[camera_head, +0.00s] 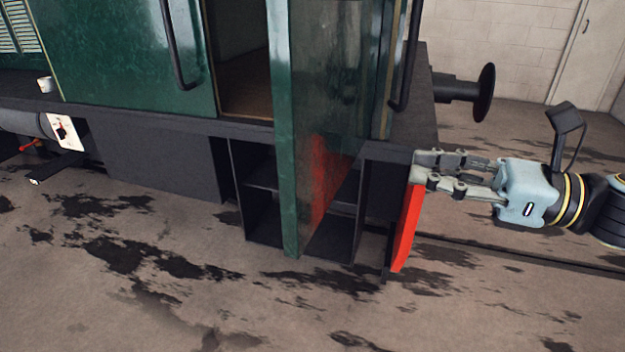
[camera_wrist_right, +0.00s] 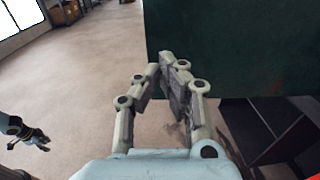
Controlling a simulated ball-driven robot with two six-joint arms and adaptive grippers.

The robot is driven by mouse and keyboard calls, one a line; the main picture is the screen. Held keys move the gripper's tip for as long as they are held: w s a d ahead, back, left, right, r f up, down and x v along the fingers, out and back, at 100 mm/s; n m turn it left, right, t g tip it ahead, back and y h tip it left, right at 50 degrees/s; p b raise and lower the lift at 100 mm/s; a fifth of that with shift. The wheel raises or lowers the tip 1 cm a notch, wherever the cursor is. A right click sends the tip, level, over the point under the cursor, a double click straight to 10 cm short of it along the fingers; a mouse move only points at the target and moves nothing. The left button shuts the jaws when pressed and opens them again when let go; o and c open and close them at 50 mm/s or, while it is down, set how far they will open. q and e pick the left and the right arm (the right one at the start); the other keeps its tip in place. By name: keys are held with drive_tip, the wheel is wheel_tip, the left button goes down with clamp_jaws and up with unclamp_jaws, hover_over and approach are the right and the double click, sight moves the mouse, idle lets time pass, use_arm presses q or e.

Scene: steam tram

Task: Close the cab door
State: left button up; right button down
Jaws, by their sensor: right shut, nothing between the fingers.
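The green cab door (camera_head: 310,110) stands open in the head view, swung outward from the tram's side with its edge towards me. The doorway (camera_head: 240,65) is to its left. My right gripper (camera_head: 420,168) is shut and empty to the right of the door, apart from it in the picture. In the right wrist view, the gripper (camera_wrist_right: 168,66) overlaps the lower left part of the green door panel (camera_wrist_right: 235,50); I cannot tell whether it touches.
A red upright plate (camera_head: 405,235) stands just below my right fingers. Dark step compartments (camera_head: 265,190) sit below the doorway. Dark handrails (camera_head: 176,45) flank it, and a round buffer (camera_head: 484,92) sticks out behind. The stained floor (camera_head: 180,300) in front is clear.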

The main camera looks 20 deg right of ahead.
drive_tip(key=w+a, duration=0.1)
drive_tip(key=p, duration=0.3)
approach(304, 148)
drive_tip(key=p+x, duration=0.2)
drive_tip(key=x, duration=0.4)
drive_tip(key=shift+w+a+r, duration=0.1)
drive_tip(key=shift+a+r, duration=0.05)
drive_tip(key=shift+a, duration=0.05)
drive_tip(key=shift+w+a, duration=0.3)
drive_tip(key=shift+a, duration=0.05)
use_arm(q)
drive_tip(key=r, duration=0.1)
drive_tip(key=w+r, duration=0.1)
drive_tip(key=r, duration=0.3)
drive_tip(key=shift+w+d+r, duration=0.1)
drive_tip(key=shift+w+r, duration=0.05)
drive_tip(key=shift+w, duration=0.2)
drive_tip(key=shift+s, duration=0.3)
